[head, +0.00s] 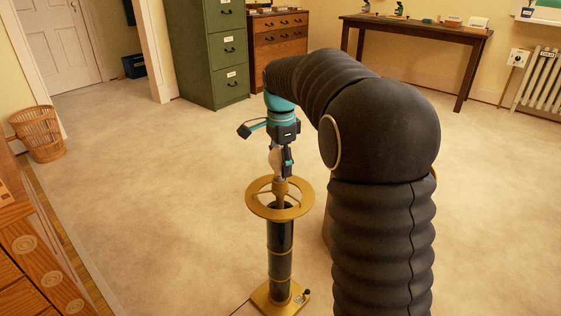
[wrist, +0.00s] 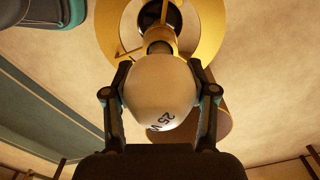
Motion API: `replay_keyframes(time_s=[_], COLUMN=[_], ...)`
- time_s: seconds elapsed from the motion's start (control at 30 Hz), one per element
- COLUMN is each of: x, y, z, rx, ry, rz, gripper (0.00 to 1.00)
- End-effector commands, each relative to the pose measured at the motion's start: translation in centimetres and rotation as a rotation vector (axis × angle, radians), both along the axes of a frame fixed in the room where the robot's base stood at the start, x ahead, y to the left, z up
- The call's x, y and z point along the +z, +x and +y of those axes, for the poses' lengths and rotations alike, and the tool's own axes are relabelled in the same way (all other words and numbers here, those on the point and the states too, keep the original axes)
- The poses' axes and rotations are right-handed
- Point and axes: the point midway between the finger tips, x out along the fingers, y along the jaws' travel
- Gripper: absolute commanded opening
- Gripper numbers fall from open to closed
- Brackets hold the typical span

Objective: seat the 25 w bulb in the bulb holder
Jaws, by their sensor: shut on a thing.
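The 25 W bulb is a round white globe (wrist: 160,98) with "25 W" lettering, seen close up in the wrist view. My gripper (head: 282,160) is shut on it, one finger on each side of the globe. In the head view the bulb (head: 274,160) is partly hidden by the fingers. The bulb holder is a dark post (head: 281,242) with a spoked brass ring (head: 253,206) near its top and a brass base. The bulb's neck points down to the middle of the ring. I cannot tell whether it touches the socket.
A green filing cabinet (head: 212,50), a wooden drawer chest (head: 280,38) and a dark table (head: 415,28) stand along the back. A wicker basket (head: 37,133) and wooden drawers (head: 35,245) are at left. The carpet around the post is mostly clear.

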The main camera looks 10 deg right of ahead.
Motion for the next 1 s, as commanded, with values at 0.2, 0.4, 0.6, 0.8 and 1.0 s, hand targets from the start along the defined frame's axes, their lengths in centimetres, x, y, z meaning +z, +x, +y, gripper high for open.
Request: replay_keyframes(time_s=[0.2,0.4,0.6,0.8,1.0], x=[-0.63,-1.01,-1.01,-1.01,-1.01], y=[-0.01,-0.02,-0.01,-0.01,-0.02], z=[0.0,0.0,0.0,0.0,0.0], rx=[0.0,0.0,0.0,0.0,0.0], ry=[0.0,0.0,0.0,0.0,0.0], rz=[0.0,0.0,0.0,0.0,0.0], gripper=[0.35,0.35,0.35,0.86,0.86])
